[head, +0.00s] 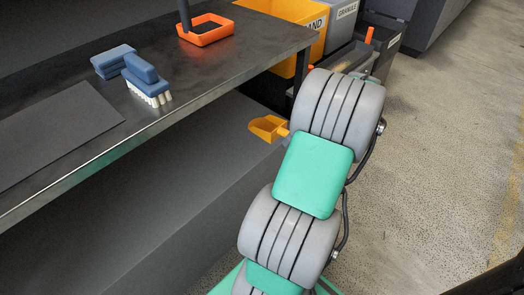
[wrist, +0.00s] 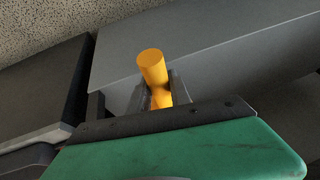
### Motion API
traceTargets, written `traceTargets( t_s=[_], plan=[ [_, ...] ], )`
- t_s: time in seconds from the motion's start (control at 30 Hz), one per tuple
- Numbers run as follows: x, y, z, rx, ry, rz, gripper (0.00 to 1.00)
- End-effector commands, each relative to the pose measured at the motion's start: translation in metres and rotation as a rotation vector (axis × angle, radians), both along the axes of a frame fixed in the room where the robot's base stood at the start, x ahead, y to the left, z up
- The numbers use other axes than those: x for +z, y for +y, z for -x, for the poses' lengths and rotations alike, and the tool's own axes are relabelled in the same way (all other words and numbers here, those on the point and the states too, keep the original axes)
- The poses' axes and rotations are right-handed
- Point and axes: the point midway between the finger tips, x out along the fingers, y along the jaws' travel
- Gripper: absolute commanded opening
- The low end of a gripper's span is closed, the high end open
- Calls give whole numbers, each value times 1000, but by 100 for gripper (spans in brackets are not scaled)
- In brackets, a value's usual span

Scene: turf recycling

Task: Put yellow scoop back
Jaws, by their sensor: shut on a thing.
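The yellow scoop (head: 265,127) shows in the head view just left of my arm, in front of the grey metal table's front edge. Its handle (wrist: 154,68) shows in the wrist view as a yellow-orange cylinder. My gripper (wrist: 160,92) is shut on this handle, with a dark finger on each side. In the head view my arm hides the gripper. The scoop appears held in the air, clear of the tabletop.
Open floor (head: 450,130) lies right.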

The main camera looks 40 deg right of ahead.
Motion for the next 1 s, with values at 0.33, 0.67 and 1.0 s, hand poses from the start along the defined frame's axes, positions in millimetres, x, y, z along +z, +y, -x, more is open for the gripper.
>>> traceTargets(
  t_s=[0.33, 0.67, 1.0],
  plan=[
    [-62, 22, -63, -1, -1, 1, 0],
    [-106, 24, -73, -4, 0, 2, 0],
    [-106, 24, -73, -5, 0, 0, 25]
  ],
)
